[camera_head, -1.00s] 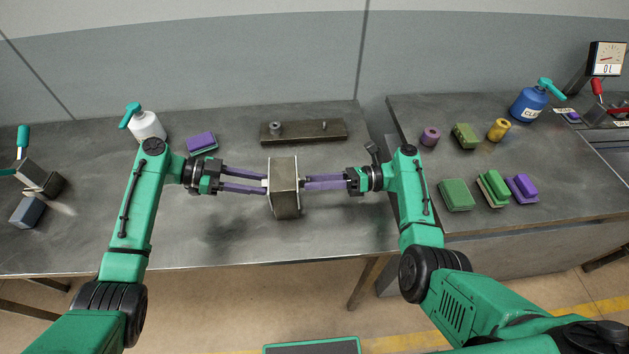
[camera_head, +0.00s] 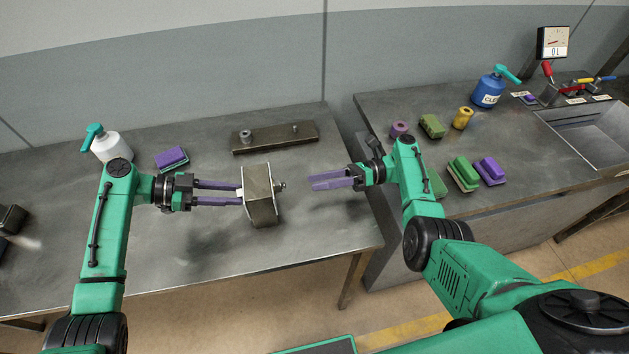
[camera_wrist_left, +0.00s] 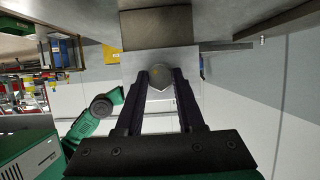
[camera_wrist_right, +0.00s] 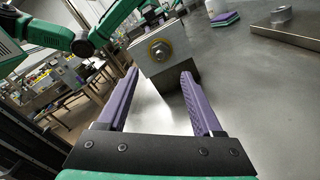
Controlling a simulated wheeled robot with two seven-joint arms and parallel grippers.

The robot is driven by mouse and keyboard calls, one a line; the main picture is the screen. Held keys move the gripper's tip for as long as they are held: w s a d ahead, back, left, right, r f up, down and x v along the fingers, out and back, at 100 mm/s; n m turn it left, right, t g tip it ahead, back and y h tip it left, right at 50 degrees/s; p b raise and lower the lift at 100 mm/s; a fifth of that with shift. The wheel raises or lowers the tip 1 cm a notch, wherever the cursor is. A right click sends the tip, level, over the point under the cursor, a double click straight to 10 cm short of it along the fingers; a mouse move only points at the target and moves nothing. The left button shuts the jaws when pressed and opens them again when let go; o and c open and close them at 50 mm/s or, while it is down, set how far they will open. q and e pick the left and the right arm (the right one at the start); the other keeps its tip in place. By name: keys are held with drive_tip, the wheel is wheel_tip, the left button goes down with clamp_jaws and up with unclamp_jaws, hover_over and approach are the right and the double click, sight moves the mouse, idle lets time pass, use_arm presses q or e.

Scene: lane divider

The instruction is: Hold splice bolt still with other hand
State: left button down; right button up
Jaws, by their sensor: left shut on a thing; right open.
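The metal block (camera_head: 260,198) stands on the left bench, with a pale plate on its left side. The splice bolt's threaded end and nut (camera_head: 279,186) stick out of its right side; they face me in the right wrist view (camera_wrist_right: 158,51). The bolt's round head (camera_wrist_left: 160,75) lies between my left fingertips in the left wrist view. My left gripper (camera_head: 241,194) is shut on that head from the left. My right gripper (camera_head: 311,182) is open and empty, a short gap right of the nut, fingers pointing at it.
A dark plate with a nut and pin (camera_head: 275,139) lies behind the block. A purple sponge (camera_head: 171,158) and a white spray bottle (camera_head: 110,146) are back left. The right bench holds sponges, a yellow roll (camera_head: 462,118), a blue bottle (camera_head: 488,92) and a sink (camera_head: 595,130).

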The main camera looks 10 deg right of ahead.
idle(0.3)
use_arm(q)
drive_tip(key=shift+c, duration=2.2)
unclamp_jaws()
use_arm(e)
wheel_tip(320, 180, up, 10)
